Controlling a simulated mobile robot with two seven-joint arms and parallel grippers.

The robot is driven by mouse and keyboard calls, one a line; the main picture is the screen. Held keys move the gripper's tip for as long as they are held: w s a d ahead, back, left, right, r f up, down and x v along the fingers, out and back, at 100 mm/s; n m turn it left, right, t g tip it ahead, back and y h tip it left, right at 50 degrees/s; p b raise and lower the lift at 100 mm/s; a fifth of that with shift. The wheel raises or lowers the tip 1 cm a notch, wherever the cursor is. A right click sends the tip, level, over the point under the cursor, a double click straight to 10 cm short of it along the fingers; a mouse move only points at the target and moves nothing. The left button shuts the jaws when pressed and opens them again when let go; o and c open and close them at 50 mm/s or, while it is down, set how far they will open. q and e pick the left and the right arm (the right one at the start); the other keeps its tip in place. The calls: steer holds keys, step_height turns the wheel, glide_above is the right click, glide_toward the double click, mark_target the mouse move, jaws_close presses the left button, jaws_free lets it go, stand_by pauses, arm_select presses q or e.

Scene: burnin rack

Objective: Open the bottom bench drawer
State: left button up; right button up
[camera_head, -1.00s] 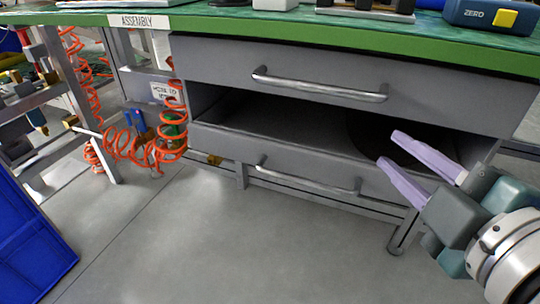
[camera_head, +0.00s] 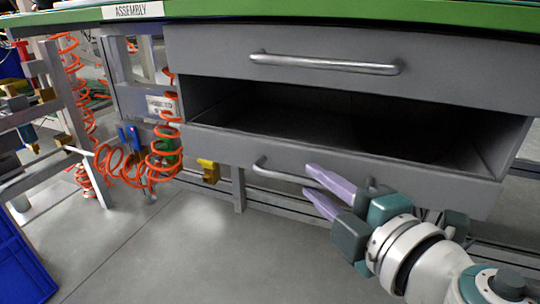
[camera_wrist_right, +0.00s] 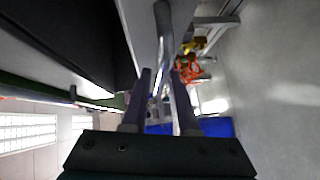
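The bottom bench drawer (camera_head: 225,144) is a grey front with a silver bar handle (camera_head: 266,171), below the upper drawer (camera_head: 220,50). A dark hollow shows above its front edge. My right gripper (camera_head: 308,179) is at the handle, its two lilac fingers pointing left and hiding the handle's right part. In the right wrist view the handle (camera_wrist_right: 163,25) runs between the open fingers (camera_wrist_right: 160,75). I cannot tell whether either finger touches it. My left gripper is not in view.
Orange coiled hoses (camera_head: 160,150) hang at the left of the drawers. A yellow fitting (camera_head: 209,171) sits near the bench leg. A blue bin (camera_head: 20,265) stands at the lower left. The floor in front is clear.

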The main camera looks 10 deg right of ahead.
steer(key=shift+w+a+f, duration=0.1)
steer(key=shift+w+a, duration=0.05)
steer(key=shift+w, duration=0.55)
jaws_close()
stand_by(1.0)
